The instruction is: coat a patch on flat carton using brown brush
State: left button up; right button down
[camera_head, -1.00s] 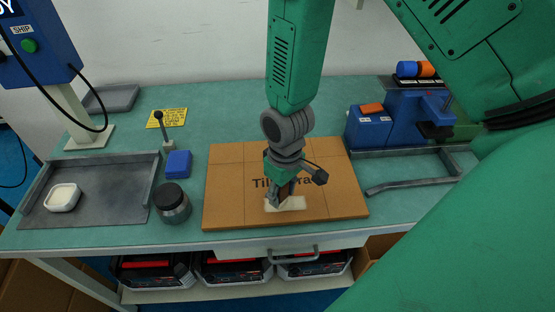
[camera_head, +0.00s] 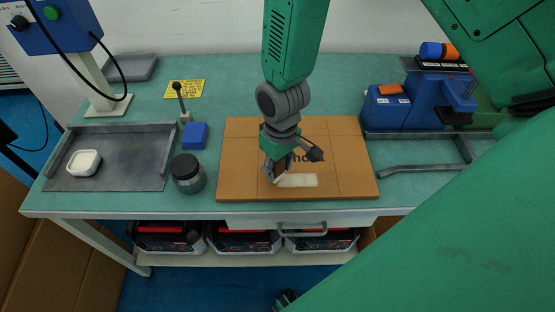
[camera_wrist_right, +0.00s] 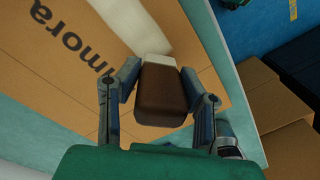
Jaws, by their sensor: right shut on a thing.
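The flat carton (camera_head: 350,170) lies on the bench with dark printed letters across it. A pale coated patch (camera_head: 302,180) is near its front middle; it shows as a pale streak in the wrist view (camera_wrist_right: 130,22). My right gripper (camera_head: 272,176) is over the carton at the patch's left end. It is shut on the brown brush (camera_wrist_right: 163,95), whose pale bristle end (camera_wrist_right: 155,60) points at the carton. In the head view the brush is mostly hidden by the fingers; I cannot tell whether the bristles touch.
A grey tray (camera_head: 115,180) holding a white dish (camera_head: 84,162) is at the left. A dark-lidded jar (camera_head: 187,173), a blue block (camera_head: 194,135) and an upright lever (camera_head: 181,100) stand left of the carton. A blue machine (camera_head: 415,105) and a grey bracket (camera_head: 425,168) are at the right.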

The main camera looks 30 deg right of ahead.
jog(key=r+p, duration=0.4)
jog(key=r, duration=0.1)
jog(key=shift+a+r, duration=0.25)
jog(key=shift+a, duration=0.05)
jog(key=shift+f, duration=0.1)
jog(key=shift+d, duration=0.15)
jog(key=shift+r+p, duration=0.2)
jog(key=shift+p, duration=0.1)
notch_tip(320, 180, up, 3)
jog(key=shift+f+p, duration=0.1)
jog(key=shift+p, duration=1.15)
jog(key=shift+f, duration=0.1)
